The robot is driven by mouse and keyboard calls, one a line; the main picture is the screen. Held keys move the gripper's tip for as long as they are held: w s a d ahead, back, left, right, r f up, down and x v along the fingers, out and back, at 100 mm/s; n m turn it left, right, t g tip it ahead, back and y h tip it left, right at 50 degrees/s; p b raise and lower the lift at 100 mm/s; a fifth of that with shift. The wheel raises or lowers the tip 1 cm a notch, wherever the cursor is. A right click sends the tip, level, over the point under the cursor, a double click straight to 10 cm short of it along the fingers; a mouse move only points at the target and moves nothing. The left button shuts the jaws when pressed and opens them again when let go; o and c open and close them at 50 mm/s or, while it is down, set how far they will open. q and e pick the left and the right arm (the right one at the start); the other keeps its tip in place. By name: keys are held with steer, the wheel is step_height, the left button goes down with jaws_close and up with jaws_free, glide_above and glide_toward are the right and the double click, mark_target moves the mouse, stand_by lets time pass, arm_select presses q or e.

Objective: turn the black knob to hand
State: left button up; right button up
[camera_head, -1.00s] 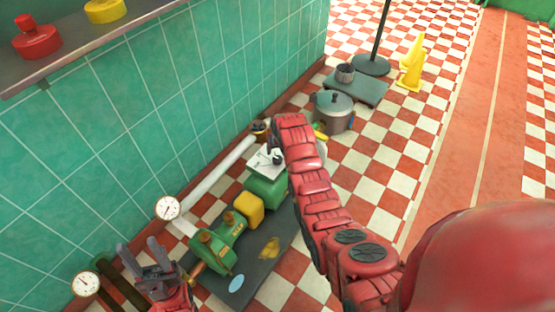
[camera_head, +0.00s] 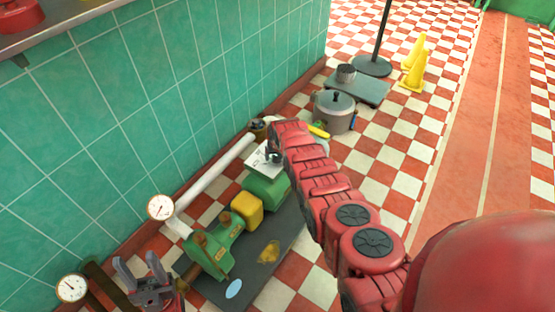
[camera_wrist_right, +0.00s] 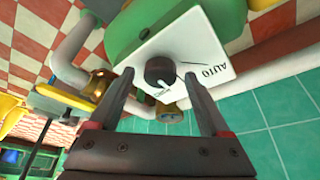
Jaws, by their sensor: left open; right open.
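The black knob (camera_wrist_right: 160,72) sits on a white panel (camera_wrist_right: 208,48) in the right wrist view. The panel reads AUTO on the right; a smaller label under the knob is hard to read. A pale pointer mark is on the knob's lower side, toward that small label. My right gripper (camera_wrist_right: 158,78) is open, a fingertip on each side of the knob; contact is not clear. In the head view the white panel (camera_head: 258,162) is on the green machine, partly hidden by my right arm. My left gripper (camera_head: 138,270) is open and empty at the lower left.
A green pump (camera_head: 212,250) with a yellow coupling (camera_head: 246,209) stands on a dark base (camera_head: 250,285). A white pipe (camera_head: 215,178) runs along the tiled wall. Two gauges (camera_head: 161,207) are near my left gripper. A grey pot (camera_head: 334,112) stands beyond my right arm.

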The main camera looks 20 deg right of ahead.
steer(key=shift+w, duration=0.1)
jaws_close()
stand_by(0.5)
